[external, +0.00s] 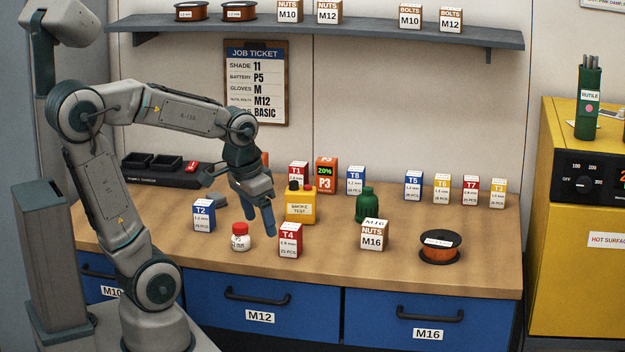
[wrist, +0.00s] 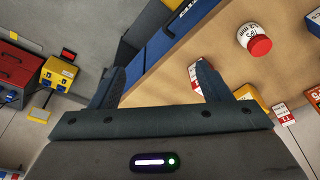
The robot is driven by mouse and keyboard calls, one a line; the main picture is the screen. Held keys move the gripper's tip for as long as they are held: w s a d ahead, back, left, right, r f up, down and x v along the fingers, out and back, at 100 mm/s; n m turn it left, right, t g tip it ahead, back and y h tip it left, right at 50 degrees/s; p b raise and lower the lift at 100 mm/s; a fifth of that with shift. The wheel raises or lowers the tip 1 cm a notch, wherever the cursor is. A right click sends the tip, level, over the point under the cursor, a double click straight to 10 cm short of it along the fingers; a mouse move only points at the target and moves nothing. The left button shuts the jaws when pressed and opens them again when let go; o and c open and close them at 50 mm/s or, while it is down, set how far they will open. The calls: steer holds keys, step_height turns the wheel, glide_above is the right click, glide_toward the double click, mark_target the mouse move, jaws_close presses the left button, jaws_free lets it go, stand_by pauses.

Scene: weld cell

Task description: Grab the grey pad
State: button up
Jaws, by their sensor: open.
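A low grey pad (external: 214,199) lies on the workbench, mostly hidden behind the blue-and-white T2 box; only its dark top part shows in the external view. I cannot make it out in the wrist view. My gripper (external: 260,222) is open and empty, pointing down above the bench, to the right of the pad.
A black charger (external: 165,169) is behind. Bench front-left is clear. A shelf (external: 350,37) hangs above.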

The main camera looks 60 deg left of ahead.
steer(key=w+a+r, duration=0.4)
steer(key=w+a, duration=0.4)
steer(key=a, duration=0.1)
steer(key=n+g+p, duration=0.2)
steer(key=g+p, duration=0.1)
glide_above(216, 195)
step_height(216, 195, down, 3)
step_height(216, 195, down, 13)
steer(key=shift+a+f+p, duration=0.15)
steer(key=shift+f+p, duration=0.05)
steer(key=shift+p, duration=0.9)
steer(key=c, duration=1.1)
